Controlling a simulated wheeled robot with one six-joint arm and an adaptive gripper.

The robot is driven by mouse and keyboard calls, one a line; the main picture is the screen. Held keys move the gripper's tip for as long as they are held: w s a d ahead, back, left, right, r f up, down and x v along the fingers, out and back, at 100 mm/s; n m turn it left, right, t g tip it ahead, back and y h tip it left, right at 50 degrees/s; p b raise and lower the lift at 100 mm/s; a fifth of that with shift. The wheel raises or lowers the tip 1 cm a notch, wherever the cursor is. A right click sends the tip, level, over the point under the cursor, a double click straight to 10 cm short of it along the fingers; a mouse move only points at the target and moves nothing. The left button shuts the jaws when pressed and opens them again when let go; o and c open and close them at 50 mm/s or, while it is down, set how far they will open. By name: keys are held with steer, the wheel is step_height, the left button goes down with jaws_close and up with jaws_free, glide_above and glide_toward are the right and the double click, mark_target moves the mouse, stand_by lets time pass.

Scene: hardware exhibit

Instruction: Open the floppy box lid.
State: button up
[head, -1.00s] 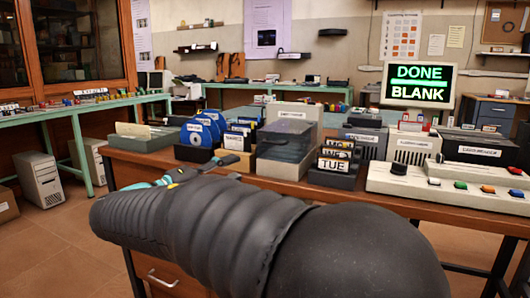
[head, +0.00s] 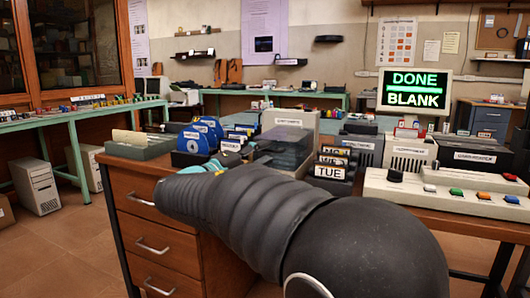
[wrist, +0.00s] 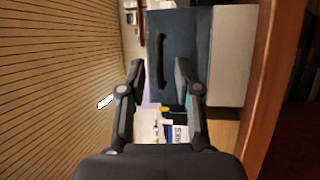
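The floppy box (head: 284,152) stands on the wooden desk in the head view, with a smoky, see-through lid that looks closed. My arm hides its lower front. In the wrist view a dark flat panel with a raised dark bar like a handle (wrist: 161,60) lies ahead; it looks like the box lid. My gripper (wrist: 160,66) is open, its two fingers on either side of the bar's near end, with nothing held. I cannot tell whether they touch the lid. In the head view only a small part of the gripper (head: 212,166) shows past my arm.
A beige case (head: 290,121) stands right behind the box. Disk holders (head: 193,157) stand to its left, and a rack of tabbed cards marked TUE (head: 329,172) to its right. A keyed console (head: 450,192) fills the desk's right side. A monitor (head: 414,92) reads DONE and BLANK.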

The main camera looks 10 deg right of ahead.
steer(key=shift+w+d+r, duration=0.1)
steer(key=shift+w+d, duration=0.1)
steer(key=shift+d, duration=0.2)
jaws_close()
steer(key=shift+r, duration=0.1)
